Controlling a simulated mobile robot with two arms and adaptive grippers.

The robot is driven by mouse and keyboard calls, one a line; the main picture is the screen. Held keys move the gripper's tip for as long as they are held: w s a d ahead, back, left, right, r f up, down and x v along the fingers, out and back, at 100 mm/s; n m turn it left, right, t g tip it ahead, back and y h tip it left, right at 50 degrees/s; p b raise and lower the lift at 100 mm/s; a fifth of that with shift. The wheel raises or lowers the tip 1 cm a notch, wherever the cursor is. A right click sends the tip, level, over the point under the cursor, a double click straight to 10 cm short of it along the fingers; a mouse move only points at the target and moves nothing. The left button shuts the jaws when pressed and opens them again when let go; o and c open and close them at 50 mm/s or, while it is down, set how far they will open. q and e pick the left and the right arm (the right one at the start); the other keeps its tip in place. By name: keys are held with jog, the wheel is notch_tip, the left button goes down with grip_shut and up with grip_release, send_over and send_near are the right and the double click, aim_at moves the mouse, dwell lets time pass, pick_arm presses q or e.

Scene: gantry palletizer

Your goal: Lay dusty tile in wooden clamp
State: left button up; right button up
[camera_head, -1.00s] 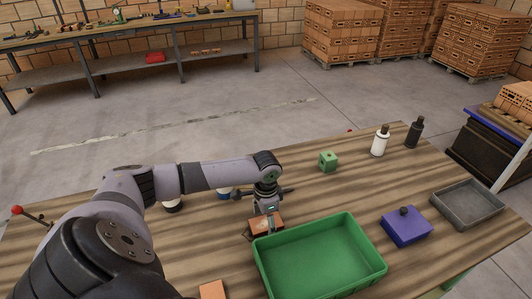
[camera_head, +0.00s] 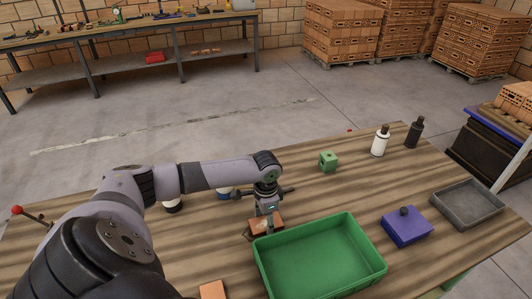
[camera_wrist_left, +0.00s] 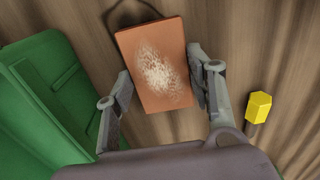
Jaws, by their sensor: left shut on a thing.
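The dusty tile (camera_wrist_left: 156,68) is a flat orange-brown slab with a pale patch of dust on its upper face. I cannot tell whether the tile touches the table. I cannot make out the wooden clamp. My right gripper is not in view.
A green bin (camera_head: 316,212) stands right beside the tile. Another orange piece (camera_head: 213,290) lies at the near edge. A yellow-headed object (camera_wrist_left: 258,107) is near the gripper.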

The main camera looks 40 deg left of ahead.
aim_at(266, 223)
pick_arm(q)
jog(key=shift+r, duration=0.55)
notch_tip(266, 223, up, 19)
jog(key=b, duration=0.2)
